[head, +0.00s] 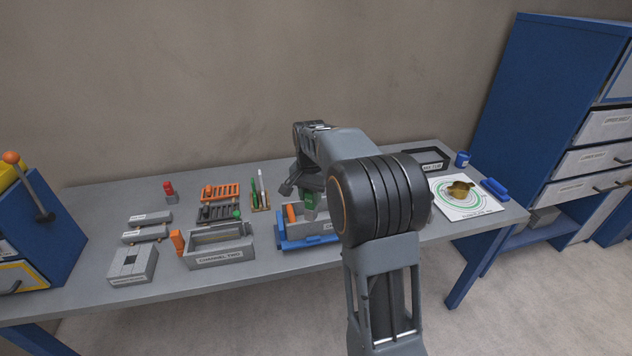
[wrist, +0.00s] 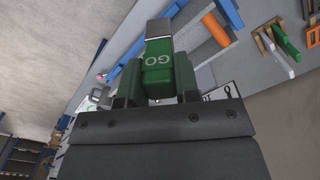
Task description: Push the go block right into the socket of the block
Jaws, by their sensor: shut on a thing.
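The go block (wrist: 158,72) is green with white GO lettering and a pale grey end. In the wrist view it stands between the two fingers of my gripper (wrist: 159,82), which are shut on it. In the head view the green block (head: 309,201) shows under my gripper (head: 306,191), above a grey open box (head: 318,226) at the middle of the bench. A grey block with a dark square in its top (head: 132,262) stands at the front left, away from my gripper. I cannot tell whether that square is the socket. My arm hides part of the grey box.
The grey box sits in a blue tray (head: 289,244) with an orange bar (head: 291,213). A labelled grey channel (head: 221,255) stands left of it. Orange and dark racks (head: 220,192) stand behind. A white target sheet (head: 463,211) lies at the right.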

